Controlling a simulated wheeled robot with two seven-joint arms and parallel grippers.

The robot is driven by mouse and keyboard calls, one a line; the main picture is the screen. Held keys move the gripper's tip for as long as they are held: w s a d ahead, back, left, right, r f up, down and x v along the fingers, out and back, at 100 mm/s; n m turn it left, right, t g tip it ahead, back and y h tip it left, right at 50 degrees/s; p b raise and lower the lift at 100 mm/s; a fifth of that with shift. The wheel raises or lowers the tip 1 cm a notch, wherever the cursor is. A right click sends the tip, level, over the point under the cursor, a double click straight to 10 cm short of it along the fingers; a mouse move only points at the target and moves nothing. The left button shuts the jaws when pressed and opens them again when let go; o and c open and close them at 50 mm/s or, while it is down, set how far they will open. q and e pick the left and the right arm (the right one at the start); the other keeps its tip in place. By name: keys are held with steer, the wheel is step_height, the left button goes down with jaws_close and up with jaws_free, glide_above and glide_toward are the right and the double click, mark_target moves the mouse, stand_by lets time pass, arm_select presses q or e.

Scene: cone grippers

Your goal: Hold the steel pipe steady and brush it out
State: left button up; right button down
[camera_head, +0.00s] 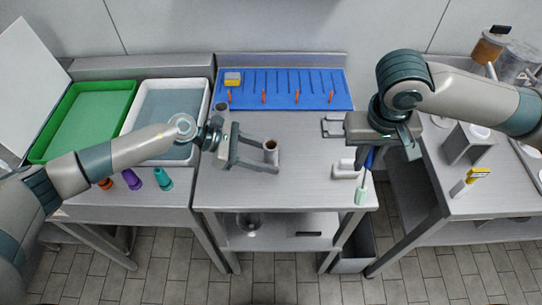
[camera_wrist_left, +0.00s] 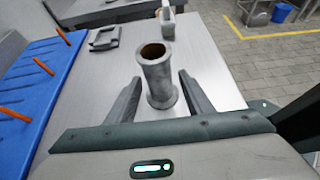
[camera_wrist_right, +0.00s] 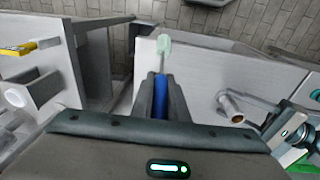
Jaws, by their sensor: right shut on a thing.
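The steel pipe (camera_head: 271,152) stands upright on the steel table, its open, brownish mouth facing up. It also shows in the left wrist view (camera_wrist_left: 157,78), with a flange at each end. My left gripper (camera_head: 270,157) is open, with one finger on each side of the pipe and visible gaps between. My right gripper (camera_head: 371,150) is shut on the blue handle of the brush (camera_wrist_right: 160,98). The brush's pale green head (camera_head: 360,196) points down near the table's right front edge, apart from the pipe.
A white block (camera_head: 346,169) and a grey bracket (camera_head: 333,127) are on the table's right side. A blue board (camera_head: 325,92) with orange pegs and a yellow block (camera_head: 233,78) lies at the back. A grey cylinder (camera_head: 221,111) stands behind my left gripper. Green and white trays are left.

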arm_select(q)
steer(key=shift+a+r, duration=0.15)
stand_by(0.6)
steer(key=shift+a+r, duration=0.3)
steer(key=shift+a, duration=0.3)
steer(key=shift+d+f, duration=0.15)
steer(key=shift+d, duration=0.2)
stand_by(0.7)
steer(key=shift+d+f, duration=0.2)
steer(key=shift+d, duration=0.1)
steer(key=shift+d, duration=0.15)
stand_by(0.3)
steer(key=c, duration=1)
